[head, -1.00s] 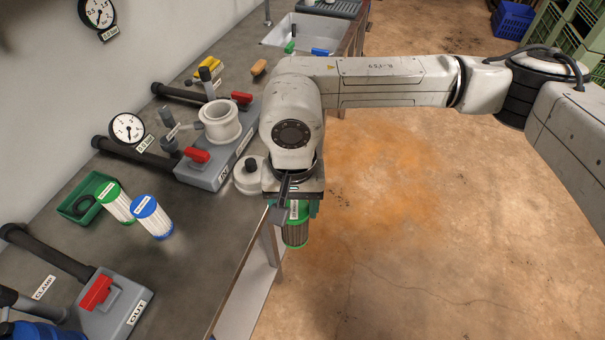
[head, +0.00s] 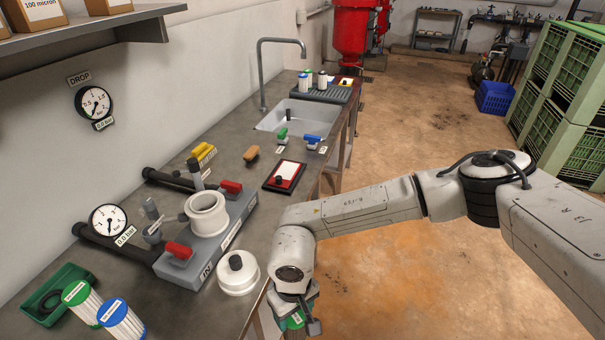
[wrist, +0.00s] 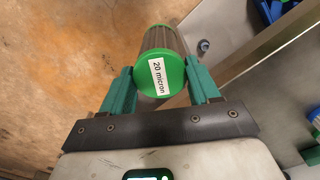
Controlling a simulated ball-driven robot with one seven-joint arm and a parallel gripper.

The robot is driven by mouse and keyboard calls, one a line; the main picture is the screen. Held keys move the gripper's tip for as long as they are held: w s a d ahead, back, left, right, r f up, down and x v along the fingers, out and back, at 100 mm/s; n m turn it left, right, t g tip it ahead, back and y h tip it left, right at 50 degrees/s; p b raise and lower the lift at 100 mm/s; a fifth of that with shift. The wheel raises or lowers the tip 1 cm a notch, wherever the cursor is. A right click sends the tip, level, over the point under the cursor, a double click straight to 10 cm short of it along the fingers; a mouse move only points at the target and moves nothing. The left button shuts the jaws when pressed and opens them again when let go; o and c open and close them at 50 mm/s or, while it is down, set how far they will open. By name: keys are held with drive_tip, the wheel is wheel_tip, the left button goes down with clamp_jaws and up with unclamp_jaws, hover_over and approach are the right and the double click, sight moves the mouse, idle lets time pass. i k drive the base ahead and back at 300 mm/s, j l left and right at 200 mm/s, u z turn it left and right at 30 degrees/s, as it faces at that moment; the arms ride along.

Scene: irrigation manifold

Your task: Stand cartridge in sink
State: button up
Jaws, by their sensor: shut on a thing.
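My gripper (wrist: 161,96) is shut on a cartridge (wrist: 162,68) with a green end cap labelled "20 micron" and a dark, ribbed body. In the head view the held cartridge (head: 294,321) is mostly hidden under my wrist, off the bench's front edge. The sink (head: 290,120) is a pale basin set in the bench farther back, with a tall curved tap (head: 262,75) behind it. The sink is well away from my gripper.
The manifold with an open white housing (head: 206,214) and a white lid (head: 238,272) are on the bench near my arm. Green-capped (head: 84,302) and blue-capped (head: 122,322) cartridges are at lower left. Green (head: 282,135) and blue (head: 312,140) valves stand before the sink. A red-edged tray (head: 285,176) lies nearer.

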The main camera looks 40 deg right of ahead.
sight(320, 131)
drive_tip(key=i+l, duration=0.2)
drive_tip(key=l, duration=0.15)
drive_tip(key=i+l, duration=0.2)
drive_tip(key=l, duration=0.15)
drive_tip(key=i+l, duration=0.15)
drive_tip(key=l, duration=0.2)
drive_tip(key=i+l, duration=0.2)
drive_tip(key=l, duration=0.15)
drive_tip(key=i+l, duration=0.2)
drive_tip(key=l, duration=0.15)
